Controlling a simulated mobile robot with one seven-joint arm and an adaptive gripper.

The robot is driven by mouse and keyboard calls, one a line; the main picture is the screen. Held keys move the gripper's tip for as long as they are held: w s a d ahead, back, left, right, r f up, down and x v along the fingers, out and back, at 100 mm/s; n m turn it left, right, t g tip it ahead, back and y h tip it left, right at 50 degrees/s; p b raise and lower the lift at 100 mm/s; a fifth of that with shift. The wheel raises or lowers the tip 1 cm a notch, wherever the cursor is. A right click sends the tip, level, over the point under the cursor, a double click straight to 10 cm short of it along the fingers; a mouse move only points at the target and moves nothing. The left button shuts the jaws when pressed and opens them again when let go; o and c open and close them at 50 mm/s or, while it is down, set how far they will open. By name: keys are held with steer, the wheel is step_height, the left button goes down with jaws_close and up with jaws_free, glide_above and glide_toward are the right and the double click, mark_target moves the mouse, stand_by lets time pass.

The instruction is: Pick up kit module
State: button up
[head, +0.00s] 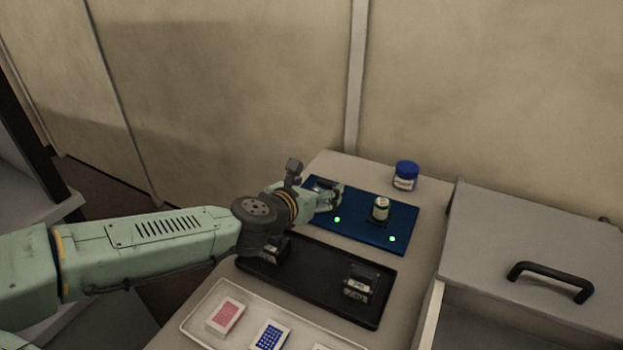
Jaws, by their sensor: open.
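My gripper (335,196) is open over the left part of a blue board (357,235). I cannot tell whether anything lies between its fingers, as the hand is small and hides that part of the board. I cannot tell which thing is the kit module.
A white tray (193,322) at the front holds a red-patterned card (226,315) and a blue-patterned card (270,337). A blue-lidded jar (405,175) stands behind the board. A grey cabinet with a black handle (550,280) is at right. Two green lights glow on the board.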

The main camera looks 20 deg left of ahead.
mark_target(324, 185)
steer(key=x, duration=0.1)
steer(key=b+x, duration=0.1)
steer(key=x, duration=0.1)
steer(key=b+x, duration=0.1)
steer(key=shift+w+a+f, duration=0.15)
steer(key=shift+a+f, duration=0.1)
steer(key=shift+f, duration=0.25)
steer(key=b+x, duration=0.3)
steer(key=x, duration=0.3)
steer(key=shift+c, duration=0.3)
steer(key=c, duration=1.3)
